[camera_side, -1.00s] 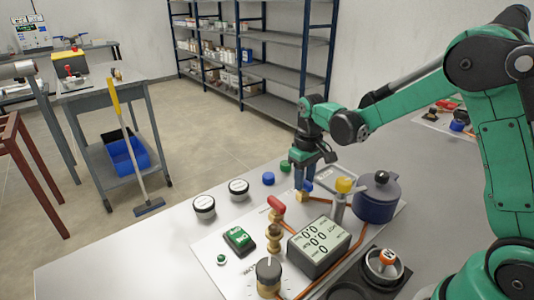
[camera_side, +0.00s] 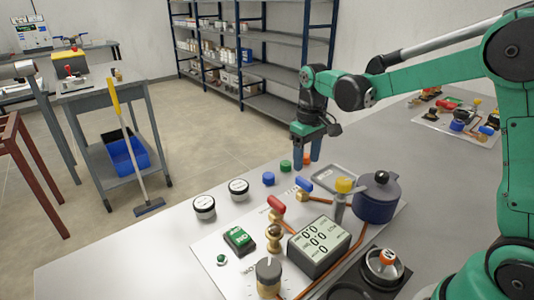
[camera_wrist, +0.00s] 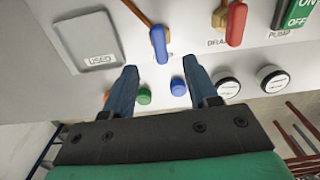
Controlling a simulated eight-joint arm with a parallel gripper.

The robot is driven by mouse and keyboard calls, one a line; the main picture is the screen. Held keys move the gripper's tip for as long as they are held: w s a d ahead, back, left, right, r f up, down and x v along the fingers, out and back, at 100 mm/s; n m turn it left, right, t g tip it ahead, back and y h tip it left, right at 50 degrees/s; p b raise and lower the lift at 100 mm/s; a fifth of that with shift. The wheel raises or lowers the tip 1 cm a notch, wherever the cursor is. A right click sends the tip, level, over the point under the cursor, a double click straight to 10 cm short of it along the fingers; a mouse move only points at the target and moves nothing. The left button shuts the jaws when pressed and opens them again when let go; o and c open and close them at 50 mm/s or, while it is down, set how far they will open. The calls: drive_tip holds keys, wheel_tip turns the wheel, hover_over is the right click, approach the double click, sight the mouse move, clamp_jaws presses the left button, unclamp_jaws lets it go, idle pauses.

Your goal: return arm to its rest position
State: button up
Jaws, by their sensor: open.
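My green arm's gripper (camera_side: 307,154) is above the back edge of the table, pointing down, behind the blue-handled valve (camera_side: 304,185). Its two blue fingers are apart with nothing between them. In the wrist view my gripper (camera_wrist: 158,72) is open. Below and around it lie a blue cap (camera_wrist: 178,87), a green cap (camera_wrist: 144,96) and an orange cap partly hidden by a finger. The side view also shows the blue cap (camera_side: 268,179), green cap (camera_side: 285,167) and orange cap (camera_side: 306,159).
The panel holds a red-handled valve (camera_side: 277,204), a display box (camera_side: 318,246), a blue pot (camera_side: 376,198), a yellow-topped post (camera_side: 343,186) and a grey tray (camera_side: 337,178). Two round gauges (camera_side: 239,187) stand at left. A second panel (camera_side: 459,121) lies at right. Space above the table is free.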

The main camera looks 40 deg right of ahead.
drive_tip(key=s+a+r+t, duration=0.4)
drive_tip(key=s+a+t, duration=0.2)
drive_tip(key=s, duration=0.4)
drive_tip(key=shift+t, duration=0.6)
